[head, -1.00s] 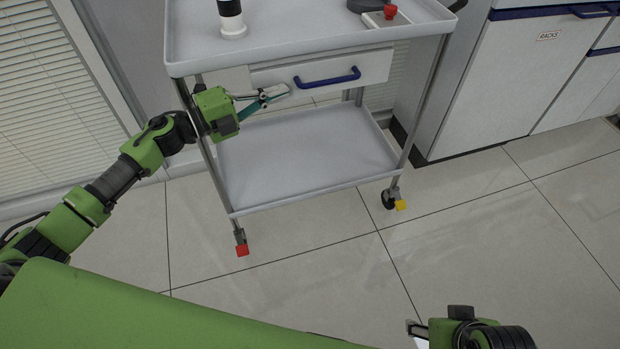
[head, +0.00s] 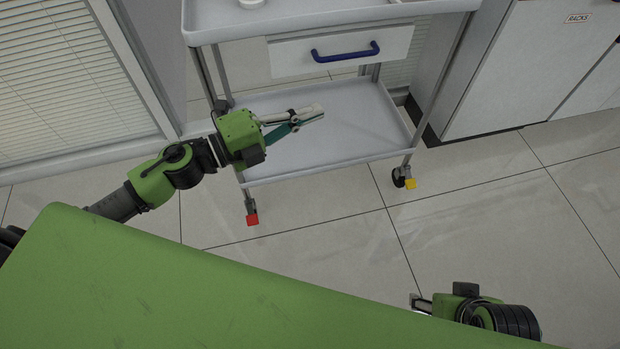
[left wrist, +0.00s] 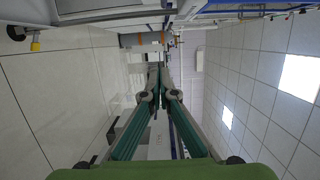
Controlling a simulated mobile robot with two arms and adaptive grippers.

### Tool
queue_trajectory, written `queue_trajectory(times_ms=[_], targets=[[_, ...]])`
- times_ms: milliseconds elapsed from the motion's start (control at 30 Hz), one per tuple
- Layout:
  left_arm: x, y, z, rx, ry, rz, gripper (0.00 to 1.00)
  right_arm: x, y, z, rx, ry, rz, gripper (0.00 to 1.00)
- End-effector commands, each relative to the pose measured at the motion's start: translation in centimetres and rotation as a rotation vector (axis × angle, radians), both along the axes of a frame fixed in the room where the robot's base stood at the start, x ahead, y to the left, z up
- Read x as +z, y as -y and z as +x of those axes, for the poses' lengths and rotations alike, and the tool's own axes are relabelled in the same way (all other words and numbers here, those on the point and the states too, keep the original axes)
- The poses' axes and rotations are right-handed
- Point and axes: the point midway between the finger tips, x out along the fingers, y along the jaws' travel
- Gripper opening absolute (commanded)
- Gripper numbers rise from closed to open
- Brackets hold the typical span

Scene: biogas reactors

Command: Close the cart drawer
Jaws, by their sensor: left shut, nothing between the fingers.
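The grey cart (head: 190,38) stands ahead of me. Its drawer (head: 300,62) is a pale front with a blue bar handle (head: 346,53), under the cart's top. The front looks close in beneath the top's edge; I cannot tell whether a small gap remains. My left gripper (head: 318,112) is shut and empty. In the head view it shows below the drawer front, over the lower shelf, and apart from the handle. Its closed fingers also show in the left wrist view (left wrist: 158,78). My right gripper (head: 416,303) is at the lower right, mostly hidden, away from the cart.
The cart's lower shelf (head: 350,135) is empty. Its casters carry red (head: 252,219) and yellow (head: 410,184) parts. A white cabinet labelled RACKS (head: 530,60) stands right of the cart, and a blind-covered window (head: 70,80) is at left. The tiled floor before the cart is clear.

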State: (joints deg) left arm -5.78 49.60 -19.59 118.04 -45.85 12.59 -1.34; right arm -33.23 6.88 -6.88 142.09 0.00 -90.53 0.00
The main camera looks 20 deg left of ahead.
Motion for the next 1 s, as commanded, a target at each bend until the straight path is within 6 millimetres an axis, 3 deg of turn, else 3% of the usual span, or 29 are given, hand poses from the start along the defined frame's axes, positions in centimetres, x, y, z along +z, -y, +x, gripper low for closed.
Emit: queue_trajectory(times_ms=[500,700,1000], targets=[[-0.1,5.2,-9.2,-0.002,-0.004,-0.001,0.00,-0.8,0.0,0.0,0.000,0.000,0.000,0.56],[0.0,7.1,-12.6,0.000,-0.006,-0.004,0.00,-0.1,0.0,0.0,0.000,0.000,0.000,0.56],[-0.3,5.0,-14.3,0.001,-0.003,-0.001,0.00,-1.8,0.0,0.0,0.000,0.000,0.000,0.56]])
